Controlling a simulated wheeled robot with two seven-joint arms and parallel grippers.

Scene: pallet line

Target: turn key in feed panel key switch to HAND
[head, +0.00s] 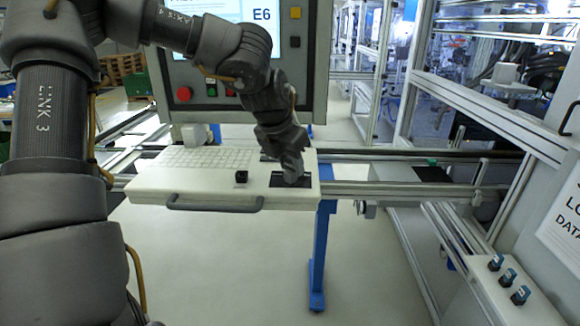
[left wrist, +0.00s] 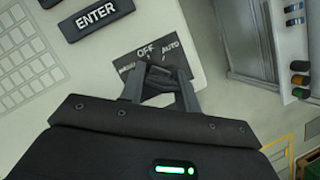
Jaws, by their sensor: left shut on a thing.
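The feed panel key switch has a black label plate (head: 276,181) on the right part of the white console. The plate also shows in the left wrist view (left wrist: 128,55), with OFF at the middle, AUTO on the right and a partly covered word on the left. My left gripper (head: 291,179) reaches down onto the plate from above. In the left wrist view its fingers (left wrist: 160,82) are closed together over the switch, shut on the key. The key is mostly hidden between them, so I cannot tell which way it points. My right gripper is not in view.
The white console (head: 140,184) carries a keypad (head: 205,158), a small black block (head: 241,177) and a front handle (head: 215,205). An ENTER key (left wrist: 97,18) lies beside the plate. A screen panel with a red button (head: 184,93) stands behind. Rails and a machine frame stand right.

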